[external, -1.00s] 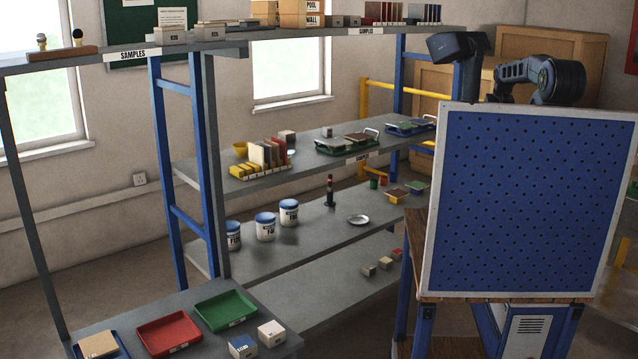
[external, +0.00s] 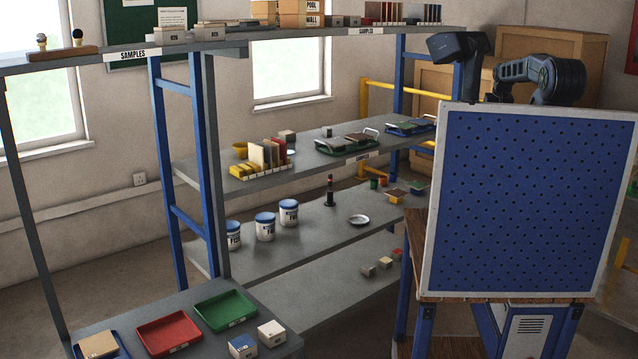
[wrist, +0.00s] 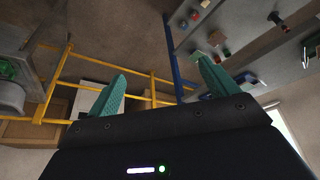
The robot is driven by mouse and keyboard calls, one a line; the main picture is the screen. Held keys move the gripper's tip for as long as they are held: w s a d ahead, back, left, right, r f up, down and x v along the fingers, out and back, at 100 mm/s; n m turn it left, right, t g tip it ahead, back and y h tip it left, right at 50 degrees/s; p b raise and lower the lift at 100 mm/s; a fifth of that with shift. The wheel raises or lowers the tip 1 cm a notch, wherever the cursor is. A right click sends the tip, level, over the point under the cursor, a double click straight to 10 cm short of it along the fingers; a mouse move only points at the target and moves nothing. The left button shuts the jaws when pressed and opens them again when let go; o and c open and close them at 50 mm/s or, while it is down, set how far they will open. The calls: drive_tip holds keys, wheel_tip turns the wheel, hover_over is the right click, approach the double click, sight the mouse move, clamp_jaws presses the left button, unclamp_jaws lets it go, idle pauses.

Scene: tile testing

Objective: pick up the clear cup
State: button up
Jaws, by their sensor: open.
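The blue pegboard (external: 530,205) stands at right on a bench. The grey shelf unit holds white tubs with blue lids (external: 265,227), a dark bottle (external: 330,190), a small dish (external: 359,220) and a green tray (external: 347,144). A yellow rail (wrist: 75,88) crosses the wrist view.

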drive_tip(key=w+a+r+n+y, duration=0.1)
drive_tip(key=w+a+r+n, duration=0.25)
drive_tip(key=w+a, duration=0.65)
drive_tip(key=w+a+r+n+y, duration=0.1)
drive_tip(key=w+a+r+n, duration=0.25)
drive_tip(key=w+a, duration=0.65)
drive_tip(key=w+a+n+g, duration=0.1)
drive_tip(key=w+a+n, duration=0.15)
drive_tip(key=a, duration=1.45)
drive_tip(key=s+a+f+n+g+y, duration=0.1)
drive_tip(key=s+a+f+n, duration=0.15)
drive_tip(key=a, duration=1.05)
drive_tip(key=s+a+f+n+g+y, duration=0.1)
drive_tip(key=s+a+f+n, duration=0.15)
drive_tip(key=a, duration=1.15)
drive_tip(key=s+a+f+n+g, duration=0.15)
drive_tip(key=s+a+f, duration=0.35)
drive_tip(key=a, duration=0.5)
drive_tip(key=s+a+f+n, duration=0.2)
drive_tip(key=s+a+f, duration=0.35)
drive_tip(key=a, duration=0.45)
drive_tip(key=x, duration=0.9)
drive_tip(key=shift+s+a+f, duration=0.1)
drive_tip(key=shift+s+f, duration=0.05)
drive_tip(key=shift+s, duration=0.05)
drive_tip(key=c, duration=1.1)
